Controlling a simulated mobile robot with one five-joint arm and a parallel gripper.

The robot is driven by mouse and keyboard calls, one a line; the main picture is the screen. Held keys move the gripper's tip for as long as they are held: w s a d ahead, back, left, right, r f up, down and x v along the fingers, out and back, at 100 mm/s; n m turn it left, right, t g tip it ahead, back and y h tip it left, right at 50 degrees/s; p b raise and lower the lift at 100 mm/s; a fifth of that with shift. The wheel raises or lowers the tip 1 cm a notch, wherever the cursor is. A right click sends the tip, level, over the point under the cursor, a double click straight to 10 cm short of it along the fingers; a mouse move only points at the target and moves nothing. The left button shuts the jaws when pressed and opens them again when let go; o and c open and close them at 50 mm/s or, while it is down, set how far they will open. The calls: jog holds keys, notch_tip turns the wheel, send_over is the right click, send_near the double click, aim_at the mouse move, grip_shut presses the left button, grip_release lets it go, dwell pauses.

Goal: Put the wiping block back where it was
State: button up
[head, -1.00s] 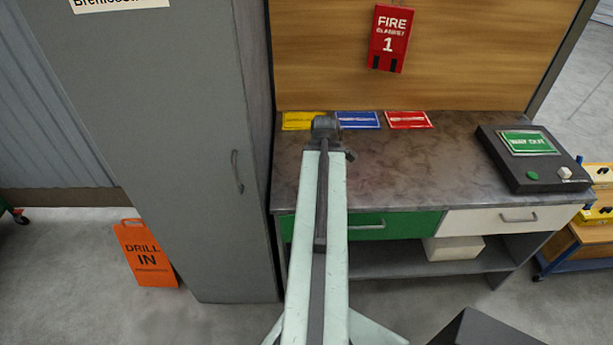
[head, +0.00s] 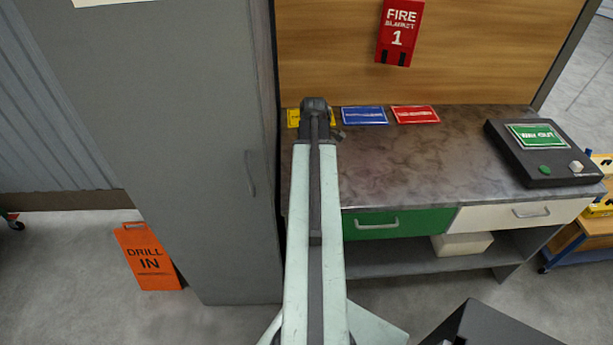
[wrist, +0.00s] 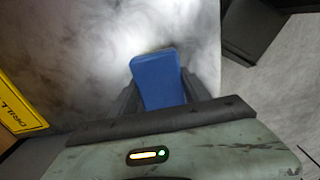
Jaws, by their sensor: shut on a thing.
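The wiping block, a blue block (wrist: 157,80), shows in the wrist view between the two dark fingers of my gripper (wrist: 160,92). My gripper is shut on it. The grey marbled worktop (wrist: 80,60) lies beyond the block in that view; I cannot tell whether the block touches it. In the head view my arm reaches over the left end of the worktop (head: 420,165), and my gripper and the block are hidden behind the arm's end.
A yellow card (head: 293,118), a blue card (head: 365,115) and a red card (head: 415,114) line the worktop's back edge. A black box with a green sign (head: 510,160) stands at the right. A tall grey cabinet (head: 210,170) borders the left. The middle worktop is clear.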

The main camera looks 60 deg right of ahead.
notch_tip(320, 180, down, 4)
jog(key=b, duration=0.3)
jog(key=shift+r, duration=0.3)
jog(key=shift+w+f, duration=0.1)
jog(key=shift+f, duration=0.15)
jog(key=o, duration=1.3)
jog(key=shift+a+r, duration=0.1)
notch_tip(320, 180, up, 12)
jog(key=p, duration=1.2)
jog(key=shift+r, duration=0.25)
jog(key=shift+f, duration=0.1)
